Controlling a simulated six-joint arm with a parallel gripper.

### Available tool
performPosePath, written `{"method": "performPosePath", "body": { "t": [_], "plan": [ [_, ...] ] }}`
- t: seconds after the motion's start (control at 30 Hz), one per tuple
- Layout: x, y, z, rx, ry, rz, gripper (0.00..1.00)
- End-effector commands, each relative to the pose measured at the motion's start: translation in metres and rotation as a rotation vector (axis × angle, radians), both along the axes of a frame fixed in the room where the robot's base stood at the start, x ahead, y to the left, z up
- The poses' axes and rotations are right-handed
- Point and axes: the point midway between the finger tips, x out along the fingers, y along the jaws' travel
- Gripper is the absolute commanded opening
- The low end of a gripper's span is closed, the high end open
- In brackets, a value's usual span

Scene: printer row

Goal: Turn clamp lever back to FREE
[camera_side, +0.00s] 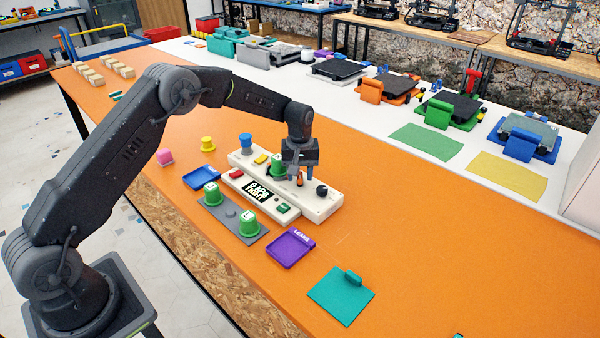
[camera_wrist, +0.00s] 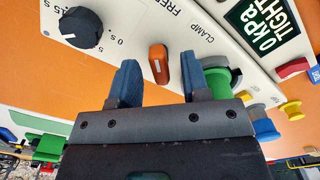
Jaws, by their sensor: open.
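The clamp lever is a small orange handle (camera_wrist: 159,64) on the cream panel (camera_side: 325,204). In the wrist view it stands near the printed words FREE and CLAMP; which one it is set to I cannot tell. My gripper (camera_wrist: 158,78) is open, with one blue-grey finger on each side of the lever and gaps visible to both. Whether the fingertips are level with the lever or above it is unclear. In the side view my gripper (camera_side: 300,174) points down over the panel, and the lever shows as a small orange bit between the fingers.
A black knob (camera_wrist: 82,27) with second marks is beside the lever. A green cup (camera_side: 277,168) stands close to my gripper. The display (camera_side: 258,190) reads 0 kPa TIGHT. Green cups stand on a grey plate (camera_side: 230,216) in front.

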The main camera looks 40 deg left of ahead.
Motion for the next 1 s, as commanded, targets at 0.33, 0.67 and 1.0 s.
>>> {"method": "performPosePath", "body": {
  "t": [0.33, 0.67, 1.0],
  "plan": [
    [0.001, 0.0, 0.058, 0.001, -0.006, 0.0, 0.43],
    [0.001, 0.0, 0.121, 0.0, -0.004, 0.0, 0.43],
    [0.0, 0.0, 0.138, 0.0, -0.001, 0.001, 0.43]
  ]
}}
